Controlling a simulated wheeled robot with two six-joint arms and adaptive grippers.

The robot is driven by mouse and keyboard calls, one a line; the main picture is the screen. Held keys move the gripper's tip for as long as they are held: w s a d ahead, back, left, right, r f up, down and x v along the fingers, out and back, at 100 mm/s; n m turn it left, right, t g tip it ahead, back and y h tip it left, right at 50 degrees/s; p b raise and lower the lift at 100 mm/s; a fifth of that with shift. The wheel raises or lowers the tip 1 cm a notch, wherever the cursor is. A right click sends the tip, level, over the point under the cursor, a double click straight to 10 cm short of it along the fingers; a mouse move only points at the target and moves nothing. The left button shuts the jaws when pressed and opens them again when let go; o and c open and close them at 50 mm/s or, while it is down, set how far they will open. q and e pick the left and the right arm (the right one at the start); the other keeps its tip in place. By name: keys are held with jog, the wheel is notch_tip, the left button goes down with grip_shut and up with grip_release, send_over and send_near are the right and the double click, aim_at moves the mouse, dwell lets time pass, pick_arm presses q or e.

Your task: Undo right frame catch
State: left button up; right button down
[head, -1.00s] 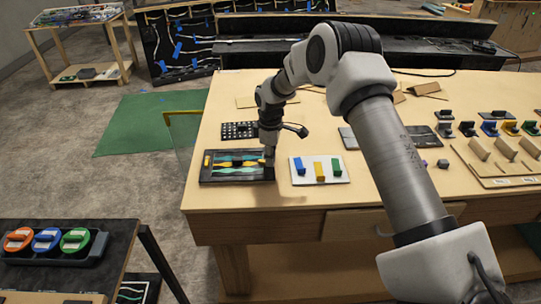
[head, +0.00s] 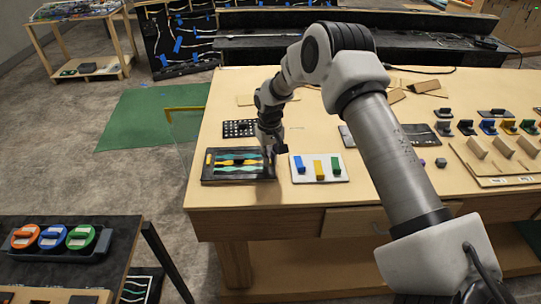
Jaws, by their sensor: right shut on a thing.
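A black frame (head: 238,179) with wavy green and yellow strips lies flat on the wooden table, left of the middle of the head view. My right gripper (head: 268,154) points down at the frame's right end and is shut there on the right frame catch. The catch itself is hidden behind the gripper, so its position cannot be told. My left gripper is not in view.
A white board (head: 320,178) with blue, yellow and green switches lies just right of the frame. A black perforated plate (head: 239,128) lies behind it. Several coloured switches and wooden blocks fill the table's right side. The table's front left edge is bare.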

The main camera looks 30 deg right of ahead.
jog(key=shift+s+a+f+m+p, duration=0.1)
jog(key=shift+m+p, duration=0.1)
jog(key=shift+m, duration=0.9)
jog(key=shift+a+f+m+p, duration=0.1)
jog(key=shift+m+p, duration=0.05)
jog(key=shift+m, duration=0.95)
jog(key=c, duration=1.2)
grip_release()
jog(key=shift+r, duration=0.1)
jog(key=shift+w+r, duration=0.2)
jog(key=shift+r, duration=0.15)
notch_tip(320, 180, up, 11)
jog(key=shift+r, duration=0.1)
